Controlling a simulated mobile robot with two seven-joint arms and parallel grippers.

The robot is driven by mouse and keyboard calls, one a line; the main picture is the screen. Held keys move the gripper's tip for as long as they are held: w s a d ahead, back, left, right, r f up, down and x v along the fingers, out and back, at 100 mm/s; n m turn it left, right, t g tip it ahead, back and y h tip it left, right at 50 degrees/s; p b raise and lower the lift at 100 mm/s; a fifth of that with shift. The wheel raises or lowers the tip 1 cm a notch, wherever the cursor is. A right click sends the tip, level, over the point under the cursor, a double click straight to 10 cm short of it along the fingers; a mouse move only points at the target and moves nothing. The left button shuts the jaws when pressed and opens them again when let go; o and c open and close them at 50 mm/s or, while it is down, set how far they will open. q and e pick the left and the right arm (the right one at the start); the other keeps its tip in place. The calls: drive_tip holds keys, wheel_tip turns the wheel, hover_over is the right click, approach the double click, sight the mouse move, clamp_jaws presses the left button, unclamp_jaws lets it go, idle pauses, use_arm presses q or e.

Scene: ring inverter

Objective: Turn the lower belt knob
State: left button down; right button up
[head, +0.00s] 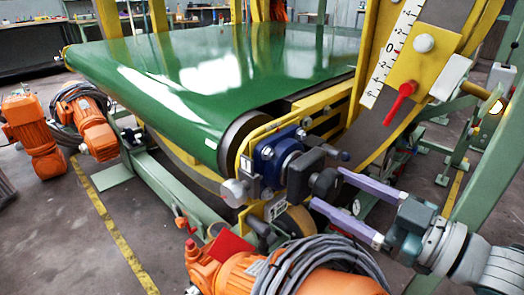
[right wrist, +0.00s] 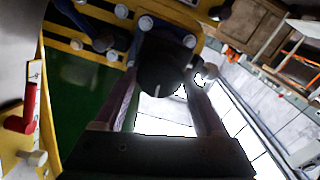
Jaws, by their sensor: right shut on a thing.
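The lower belt knob (head: 325,182) looks like a dark round knob on the blue and black drive unit (head: 285,162) at the near corner of the green belt. My right gripper (head: 327,188) reaches in from the lower right with its two purple fingers, one above and one below the knob. It is shut on the knob. In the right wrist view the black knob (right wrist: 165,62) sits between the two finger ends, with a small pale mark on its face. The drive unit hides the knob's back. My left gripper is not in view.
The green conveyor belt (head: 215,75) lies behind the knob. A yellow frame with a scale (head: 392,50) and red lever (head: 400,102) stands above right. Orange motors (head: 285,272) with grey cables are below. A green post (head: 490,165) stands close to my right arm.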

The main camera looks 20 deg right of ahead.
drive_tip(key=shift+r, duration=0.1)
drive_tip(key=o, duration=1.3)
drive_tip(key=shift+o, duration=0.2)
drive_tip(key=p+v, duration=0.1)
drive_tip(key=v, duration=0.9)
drive_tip(key=shift+w, duration=0.1)
